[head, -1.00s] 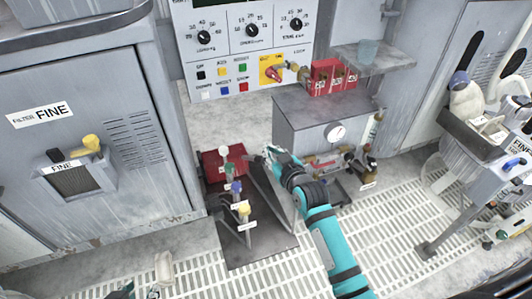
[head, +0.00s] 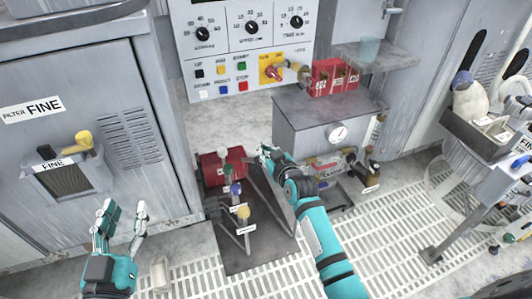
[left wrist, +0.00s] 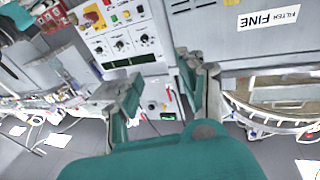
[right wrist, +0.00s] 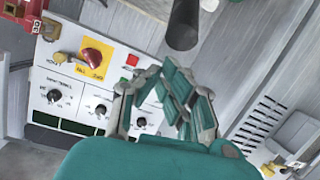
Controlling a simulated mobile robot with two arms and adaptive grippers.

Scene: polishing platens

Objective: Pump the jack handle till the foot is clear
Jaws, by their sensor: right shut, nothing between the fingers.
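A red unit (head: 222,166), possibly the jack, sits on the floor by the grey cabinet. Levers with white, blue and yellow (head: 243,212) knobs stand in front of it on a dark plate (head: 262,250); I cannot tell which part is the jack handle. My right gripper (head: 266,152) is shut and empty, just right of the red unit. In the right wrist view, a dark round-ended bar (right wrist: 184,30) stands beyond its fingers (right wrist: 165,95), apart from them. My left gripper (head: 120,215) is open and empty at lower left; its spread fingers also show in the left wrist view (left wrist: 160,90). The foot cannot be made out.
The filter cabinet (head: 80,140) stands at left and the control panel (head: 250,50) at the back. A grey box with a gauge (head: 325,115) stands behind my right arm. A bottle (head: 371,174) and a machine (head: 500,150) are at right. Grated floor (head: 420,205) lies open between.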

